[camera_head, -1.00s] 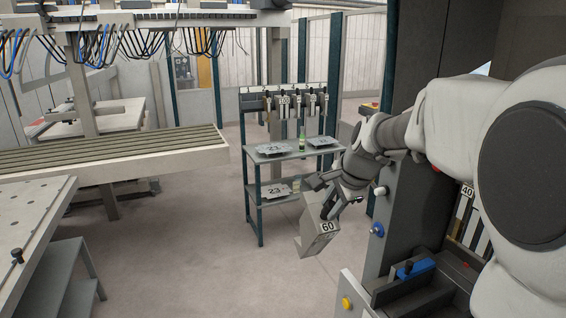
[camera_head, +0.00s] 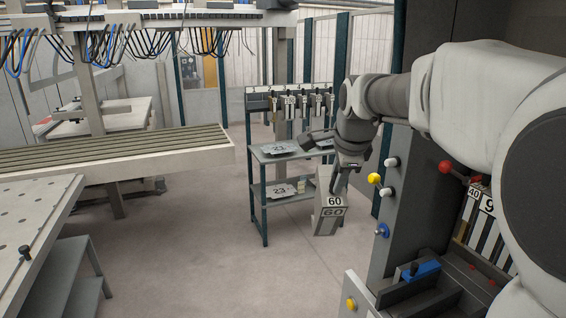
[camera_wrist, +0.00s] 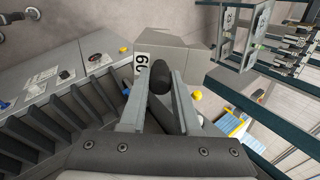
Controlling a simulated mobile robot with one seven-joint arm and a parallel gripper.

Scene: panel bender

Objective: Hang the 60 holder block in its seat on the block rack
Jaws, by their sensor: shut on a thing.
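The block is held in the air, close to upright, in front of the shelf stand. In the wrist view my gripper's fingers (camera_wrist: 160,90) sit either side of a dark knob on the block, and the 60 block (camera_wrist: 178,55) lies beyond them.
The stand's shelves carry plates marked 23 (camera_head: 280,191). A machine post with knobs (camera_head: 384,230) stands close right of the block. White numbered bars (camera_head: 478,220) and a blue-handled part (camera_head: 418,270) lie further right. A slotted table (camera_head: 120,150) is left. Floor between is clear.

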